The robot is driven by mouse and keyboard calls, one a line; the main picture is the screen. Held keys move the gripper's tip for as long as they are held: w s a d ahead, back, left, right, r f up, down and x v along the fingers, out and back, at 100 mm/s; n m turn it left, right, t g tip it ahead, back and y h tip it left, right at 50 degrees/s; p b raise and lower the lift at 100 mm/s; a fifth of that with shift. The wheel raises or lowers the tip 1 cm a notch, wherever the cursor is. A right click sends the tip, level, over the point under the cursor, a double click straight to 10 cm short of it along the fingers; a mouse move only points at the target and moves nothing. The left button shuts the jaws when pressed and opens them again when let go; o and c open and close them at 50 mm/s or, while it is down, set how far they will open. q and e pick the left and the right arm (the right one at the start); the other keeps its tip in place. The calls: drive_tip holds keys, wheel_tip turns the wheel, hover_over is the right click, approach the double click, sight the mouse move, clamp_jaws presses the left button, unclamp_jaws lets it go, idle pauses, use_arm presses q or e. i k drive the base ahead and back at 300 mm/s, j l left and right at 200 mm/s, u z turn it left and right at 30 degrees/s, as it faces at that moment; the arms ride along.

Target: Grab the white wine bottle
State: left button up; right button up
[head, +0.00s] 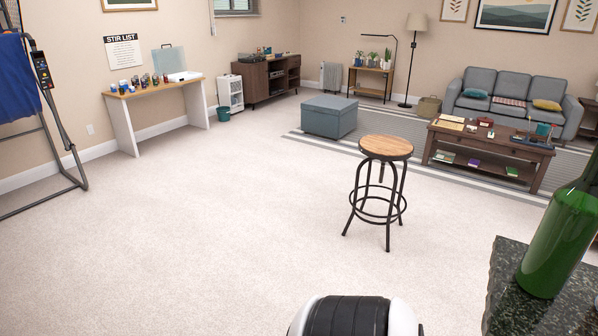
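A green glass bottle (557,245) stands upright on a dark speckled stone counter (503,285) at the right edge of the head view. Its neck runs out of the picture at the right. No label shows on the part I see, so I cannot tell whether it is white wine. Neither of my grippers is in view, and nothing is seen touching the bottle.
A round wooden stool (386,148) stands on the open pale carpet left of the counter. Farther back are a coffee table (480,147), a grey sofa (515,92), a blue-grey ottoman (329,116) and a narrow desk (155,90).

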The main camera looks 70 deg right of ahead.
sight(567, 228)
drive_tip(key=z, duration=3.8)
drive_tip(key=i+j, duration=0.15)
drive_tip(key=j, duration=0.2)
drive_tip(key=i+j+z, duration=0.1)
drive_tip(key=j, duration=0.3)
drive_tip(key=i+j+z, duration=0.1)
drive_tip(key=j, duration=0.25)
